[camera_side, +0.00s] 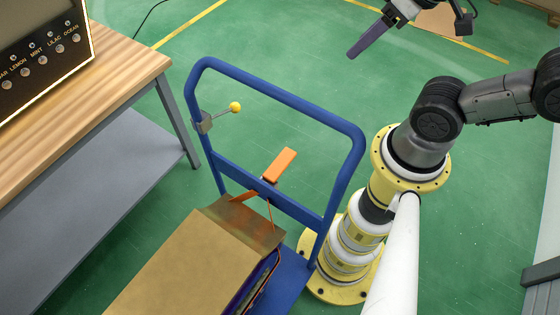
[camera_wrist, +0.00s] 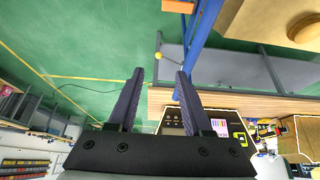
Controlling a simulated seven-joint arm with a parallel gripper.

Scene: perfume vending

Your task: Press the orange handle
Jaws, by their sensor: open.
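The orange handle (camera_side: 279,165) sticks up at an angle from the blue crossbar of the cart (camera_side: 348,180), just above a brown box. An orange piece (camera_wrist: 178,6), apparently the same handle, is cut off by the top edge of the wrist view. My gripper (camera_side: 354,52) is at the top of the side view, well above and to the right of the handle, touching nothing. In the wrist view its two dark fingers (camera_wrist: 159,73) stand apart with nothing between them.
A lever with a yellow ball (camera_side: 235,107) sits on the cart's left post. The brown box (camera_side: 190,265) lies on the cart. A wooden table (camera_side: 120,75) at left carries a dark machine with labelled buttons (camera_side: 40,60). Green floor (camera_side: 270,50) is clear behind the cart.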

